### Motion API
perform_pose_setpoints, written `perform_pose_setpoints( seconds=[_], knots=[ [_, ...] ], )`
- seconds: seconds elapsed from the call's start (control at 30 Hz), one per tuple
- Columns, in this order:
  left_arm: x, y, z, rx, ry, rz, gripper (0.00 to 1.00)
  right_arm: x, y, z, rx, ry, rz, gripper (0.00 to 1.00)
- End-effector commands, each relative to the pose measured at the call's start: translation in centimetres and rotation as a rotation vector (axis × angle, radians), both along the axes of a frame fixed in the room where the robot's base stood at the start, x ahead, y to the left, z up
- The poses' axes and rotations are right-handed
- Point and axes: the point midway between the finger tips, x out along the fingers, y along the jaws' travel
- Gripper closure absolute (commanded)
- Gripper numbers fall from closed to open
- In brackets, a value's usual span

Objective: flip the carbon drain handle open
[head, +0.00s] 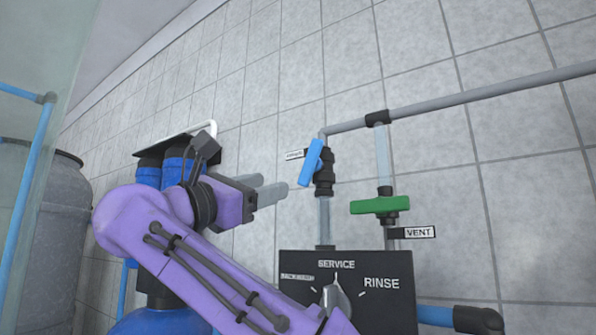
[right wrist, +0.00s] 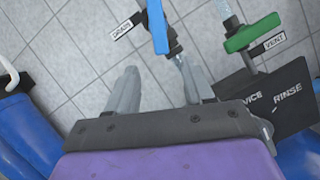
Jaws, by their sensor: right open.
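The blue lever handle (head: 312,163) sits on a black valve (head: 325,176) on a vertical clear pipe. It stands steep, its top leaning slightly right in the head view. A small white tag (head: 294,154) beside it seems to read "DRAIN" in the right wrist view (right wrist: 124,27). My right gripper (head: 275,186) is open and empty, left of and slightly below the handle, apart from it. In the right wrist view the handle (right wrist: 157,27) shows beyond the fingertips (right wrist: 156,72), nearer the right finger. My left gripper is out of view.
A green handle (head: 380,205) lies level on the pipe to the right, by a VENT tag (head: 418,232). A black SERVICE/RINSE panel (head: 385,290) with a knob stands below. Blue filter housings (head: 148,170) stand behind my arm. A grey pipe (head: 480,93) runs along the tiled wall.

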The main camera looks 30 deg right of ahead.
Motion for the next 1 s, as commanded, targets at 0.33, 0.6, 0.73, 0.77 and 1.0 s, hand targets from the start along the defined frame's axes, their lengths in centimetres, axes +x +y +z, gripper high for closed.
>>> perform_pose_setpoints(
  seconds=[0.33,0.6,0.73,0.77,1.0],
  knots=[
    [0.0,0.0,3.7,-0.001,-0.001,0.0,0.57,1.6,-6.9,3.1,0.001,-0.002,-0.001,0.48],
    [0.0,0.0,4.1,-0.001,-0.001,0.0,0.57,1.9,-8.5,3.4,-0.001,-0.005,-0.001,0.48],
    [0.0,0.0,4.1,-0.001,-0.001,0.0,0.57,1.9,-8.5,3.3,-0.001,-0.005,-0.001,0.48],
    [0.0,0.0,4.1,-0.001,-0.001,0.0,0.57,1.9,-8.5,3.3,-0.001,-0.005,-0.001,0.48],
    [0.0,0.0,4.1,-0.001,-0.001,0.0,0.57,1.9,-8.5,3.4,-0.001,-0.005,-0.001,1.0]
  ],
)
